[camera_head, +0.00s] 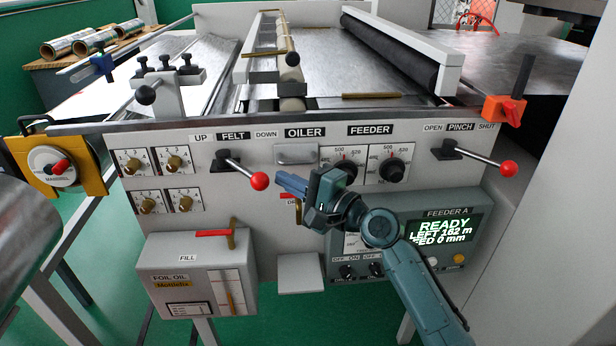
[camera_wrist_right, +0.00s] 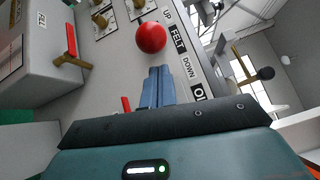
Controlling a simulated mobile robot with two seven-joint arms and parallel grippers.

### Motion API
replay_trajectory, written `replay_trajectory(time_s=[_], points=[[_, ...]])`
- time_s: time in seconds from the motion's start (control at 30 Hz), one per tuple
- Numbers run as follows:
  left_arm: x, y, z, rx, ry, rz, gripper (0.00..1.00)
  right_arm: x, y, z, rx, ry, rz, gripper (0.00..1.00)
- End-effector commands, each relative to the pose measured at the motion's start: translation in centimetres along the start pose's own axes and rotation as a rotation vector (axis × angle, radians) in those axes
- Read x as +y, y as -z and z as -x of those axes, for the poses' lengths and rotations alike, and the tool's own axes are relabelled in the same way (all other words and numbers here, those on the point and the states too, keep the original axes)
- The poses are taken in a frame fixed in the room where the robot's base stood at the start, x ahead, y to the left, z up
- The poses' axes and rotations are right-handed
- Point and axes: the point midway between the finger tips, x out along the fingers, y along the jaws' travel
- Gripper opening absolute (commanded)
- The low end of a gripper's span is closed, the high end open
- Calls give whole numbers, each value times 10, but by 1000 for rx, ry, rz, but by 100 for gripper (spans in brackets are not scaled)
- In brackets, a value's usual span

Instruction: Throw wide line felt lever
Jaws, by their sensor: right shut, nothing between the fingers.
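The felt lever (camera_head: 238,167) is a metal rod on a black base with a red ball knob (camera_head: 259,181). It sits under the FELT label (camera_head: 233,135), and its knob points to the lower right, towards the DOWN side. My right gripper (camera_head: 279,178) is shut and empty, with its blue fingertips just right of the knob. In the right wrist view the red knob (camera_wrist_right: 151,37) is just beyond the shut fingertips (camera_wrist_right: 160,70); a small gap shows between them. My left gripper is out of view.
The pinch lever (camera_head: 508,168) with a similar red knob is at the right. Below are the foil oil box (camera_head: 185,255), with a red-handled valve (camera_head: 213,233), and the feeder display (camera_head: 440,230). The oiler handle (camera_head: 296,154) is just above my gripper.

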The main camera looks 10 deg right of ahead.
Motion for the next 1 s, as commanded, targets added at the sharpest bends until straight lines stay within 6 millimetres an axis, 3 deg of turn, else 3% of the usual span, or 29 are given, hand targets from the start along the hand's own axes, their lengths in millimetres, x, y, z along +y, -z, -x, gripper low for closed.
replay_trajectory(time_s=[1.0], points=[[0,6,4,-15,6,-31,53,2,-23,-1,-4,0,-2,0]])
